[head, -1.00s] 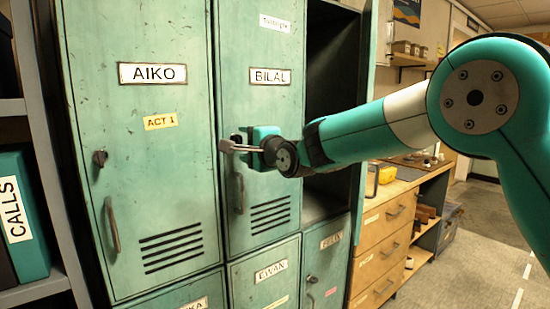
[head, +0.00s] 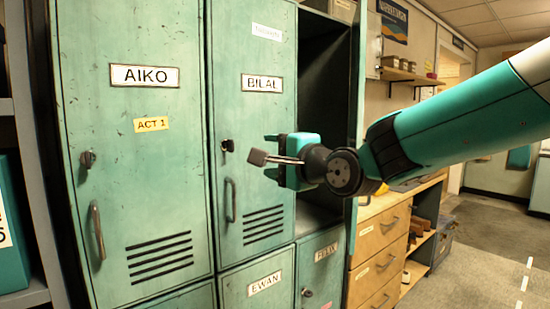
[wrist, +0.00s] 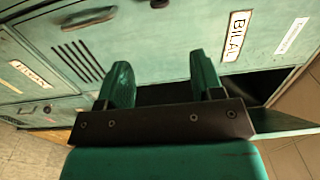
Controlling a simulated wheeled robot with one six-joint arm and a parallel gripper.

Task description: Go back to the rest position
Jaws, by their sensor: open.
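My gripper (head: 275,154) is open and empty in the head view. It is in front of the green BILAL locker door (head: 240,120), to the right of that door's lock (head: 228,146) and apart from it. The BILAL door is shut or nearly so. In the wrist view my two teal fingers (wrist: 160,84) are spread with nothing held between them. The BILAL name plate (wrist: 236,36) shows to their upper right, and the dark lock (wrist: 160,3) is at the top edge. My forearm comes in from the right in the head view.
The AIKO locker door (head: 130,190) is shut at left. An open, dark locker bay (head: 322,110) lies behind my gripper. Lower lockers marked EWAN (head: 262,284) and FELIX (head: 322,268) are below. Wooden drawers (head: 380,245) stand at right, with open floor (head: 480,270) beyond.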

